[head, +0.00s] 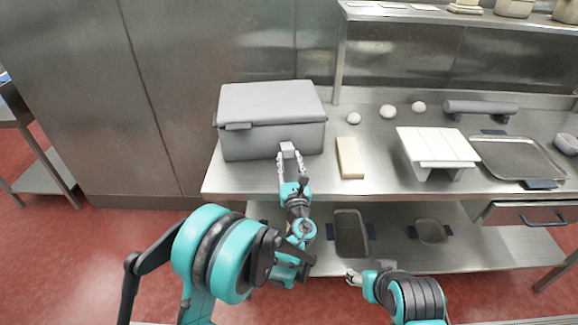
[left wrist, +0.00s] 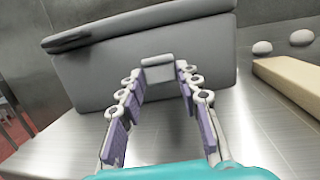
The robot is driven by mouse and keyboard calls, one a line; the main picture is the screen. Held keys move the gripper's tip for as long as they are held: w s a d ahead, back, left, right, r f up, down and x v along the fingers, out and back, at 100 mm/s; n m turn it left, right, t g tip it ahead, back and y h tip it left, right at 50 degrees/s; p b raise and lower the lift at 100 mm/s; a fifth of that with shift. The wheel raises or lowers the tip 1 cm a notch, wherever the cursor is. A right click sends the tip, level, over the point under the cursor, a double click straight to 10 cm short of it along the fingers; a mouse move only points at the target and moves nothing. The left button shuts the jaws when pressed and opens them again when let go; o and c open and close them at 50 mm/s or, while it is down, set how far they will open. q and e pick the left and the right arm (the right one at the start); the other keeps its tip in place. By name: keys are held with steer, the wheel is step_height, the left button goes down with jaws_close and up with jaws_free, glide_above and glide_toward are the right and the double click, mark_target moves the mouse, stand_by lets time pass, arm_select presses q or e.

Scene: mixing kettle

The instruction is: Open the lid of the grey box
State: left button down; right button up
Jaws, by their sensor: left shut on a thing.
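The grey box (head: 272,140) stands at the left end of the steel table, with its lid (head: 268,100) down on it. In the left wrist view the box's front wall (left wrist: 200,85) fills the upper middle, under the lid edge (left wrist: 150,28). My left gripper (head: 291,160) is at the box's front, right of the middle. Its fingers (left wrist: 158,78) are shut on a small grey latch (left wrist: 158,62) on the front wall. A second latch (head: 238,126) shows at the front left of the lid. My right gripper (head: 354,277) is low, in front of the lower shelf; its jaws are too small to read.
A pale block (head: 350,158) lies just right of the box. Several round dough balls (head: 388,111) lie behind it. A white board on a stand (head: 438,147), a rolling pin (head: 481,107) and a metal tray (head: 517,158) are farther right. A steel wall is behind.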

arm_select(q)
steer(key=shift+f, duration=0.1)
stand_by(0.6)
step_height(320, 180, up, 3)
steer(key=shift+s+f+p, duration=0.15)
steer(key=shift+f+p, duration=0.05)
steer(key=shift+p, duration=1.05)
steer(key=c, duration=1)
jaws_free()
steer(key=shift+c, duration=0.2)
steer(key=v, duration=1.2)
